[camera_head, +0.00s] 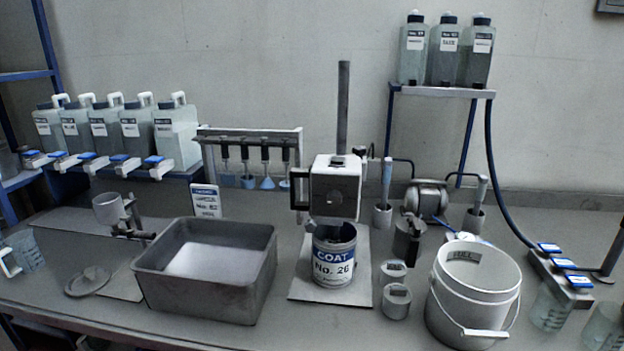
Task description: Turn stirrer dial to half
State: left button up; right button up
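A black bracket or handle (299,188) projects from the head's left side. A can labelled COAT No. 26 (334,262) stands upright directly below the head, on a flat plate (302,280). Neither of my grippers is in view.
A grey metal tub (208,290) stands left of the can. A white bucket (474,308) and small cups (396,301) stand to its right. Hanging tools (246,170) are behind left. Large jugs (175,135) line the back left, and bottles (443,50) stand on a raised shelf.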

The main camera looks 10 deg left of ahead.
aim_at(334, 198)
jog(key=i+j+z, duration=0.15)
jog(key=j, duration=0.3)
jog(key=i+j+z, duration=0.15)
jog(key=j, duration=0.3)
jog(key=i+j+z, duration=0.15)
jog(key=j, duration=0.3)
jog(key=k, duration=0.05)
